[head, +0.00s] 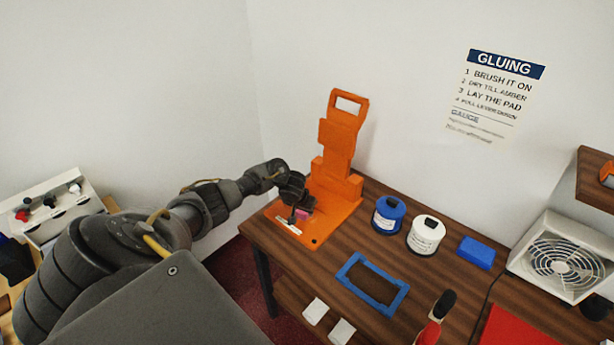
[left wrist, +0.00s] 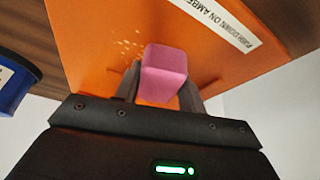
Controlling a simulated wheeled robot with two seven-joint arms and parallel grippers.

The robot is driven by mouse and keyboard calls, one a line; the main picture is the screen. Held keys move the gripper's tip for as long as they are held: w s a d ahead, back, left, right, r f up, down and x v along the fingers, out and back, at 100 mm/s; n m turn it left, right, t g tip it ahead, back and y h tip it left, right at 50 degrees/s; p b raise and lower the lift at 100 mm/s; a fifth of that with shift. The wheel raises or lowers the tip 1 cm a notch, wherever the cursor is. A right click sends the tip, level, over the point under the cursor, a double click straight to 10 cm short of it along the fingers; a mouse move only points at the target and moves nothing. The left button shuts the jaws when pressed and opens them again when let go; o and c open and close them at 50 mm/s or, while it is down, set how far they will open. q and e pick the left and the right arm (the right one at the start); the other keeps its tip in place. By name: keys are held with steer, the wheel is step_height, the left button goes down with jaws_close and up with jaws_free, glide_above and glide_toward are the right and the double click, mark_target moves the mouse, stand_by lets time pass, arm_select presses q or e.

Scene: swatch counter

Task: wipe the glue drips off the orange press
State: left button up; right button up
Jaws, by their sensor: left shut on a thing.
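The orange press (head: 335,165) stands upright at the back left of the wooden counter, with a flat base plate and a tall lever. My left gripper (head: 300,208) is low over the base plate. It is shut on a pink block (left wrist: 163,75), which also shows as a small pink patch in the head view (head: 302,212). In the left wrist view, small pale glue drips (left wrist: 127,46) speckle the orange base just left of the block. Whether the block touches the plate I cannot tell. My right gripper is not in view.
A blue jar (head: 388,215) and a white jar (head: 425,236) stand right of the press. A fan box (head: 562,258) stands at the right.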

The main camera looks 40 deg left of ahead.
arm_select(q)
steer(key=shift+a, duration=0.95)
